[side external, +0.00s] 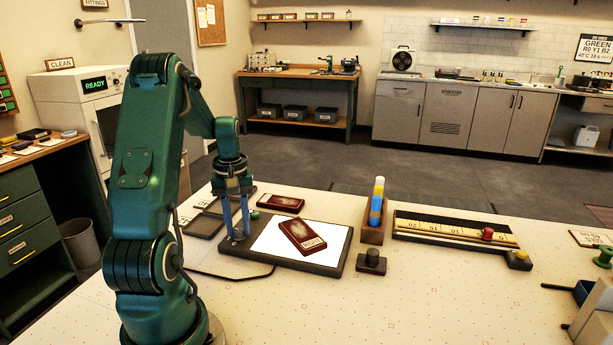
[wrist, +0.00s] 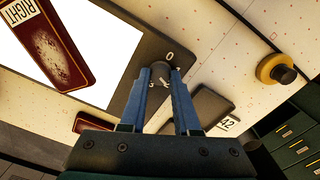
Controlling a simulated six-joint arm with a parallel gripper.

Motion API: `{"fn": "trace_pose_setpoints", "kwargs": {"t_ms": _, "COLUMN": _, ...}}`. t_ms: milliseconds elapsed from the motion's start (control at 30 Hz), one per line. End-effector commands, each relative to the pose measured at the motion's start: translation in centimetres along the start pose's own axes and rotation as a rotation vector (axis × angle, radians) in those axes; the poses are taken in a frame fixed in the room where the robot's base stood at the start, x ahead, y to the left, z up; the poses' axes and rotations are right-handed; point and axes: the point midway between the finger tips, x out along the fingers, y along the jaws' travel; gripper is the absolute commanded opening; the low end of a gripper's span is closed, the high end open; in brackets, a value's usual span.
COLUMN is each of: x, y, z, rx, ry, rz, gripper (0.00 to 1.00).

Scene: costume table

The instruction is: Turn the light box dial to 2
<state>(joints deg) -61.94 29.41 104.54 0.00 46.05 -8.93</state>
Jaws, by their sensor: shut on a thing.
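The light box (side external: 338,260) is a dark slab with a bright white panel, lying on the table. Its dial is a small dark round knob (wrist: 160,70) at the box's edge in the wrist view. A white 0 shows beside the knob; the other marks near it are partly hidden and hard to read. My gripper (side external: 238,234) reaches straight down at the left end of the light box. In the wrist view its two blue fingers (wrist: 160,76) are shut on the dial, one on each side. The side external view mostly hides the dial behind the fingers.
A dark red slab labelled RIGHT (side external: 303,237) lies on the white panel. Another red slab (side external: 282,203) lies behind the box. Dark plates (side external: 203,226) lie to its left. A wooden holder (side external: 372,232) and a dark knobbed block (side external: 371,263) stand to its right. The front table is clear.

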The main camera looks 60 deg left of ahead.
Motion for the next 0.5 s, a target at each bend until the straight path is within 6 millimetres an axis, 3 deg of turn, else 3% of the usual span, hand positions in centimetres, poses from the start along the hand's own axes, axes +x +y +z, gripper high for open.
{"fn": "trace_pose_setpoints", "kwargs": {"t_ms": 500, "x": -0.10, "y": 0.00, "z": -0.01, "rx": 0.184, "ry": 0.001, "rz": 0.000, "gripper": 0.00}}
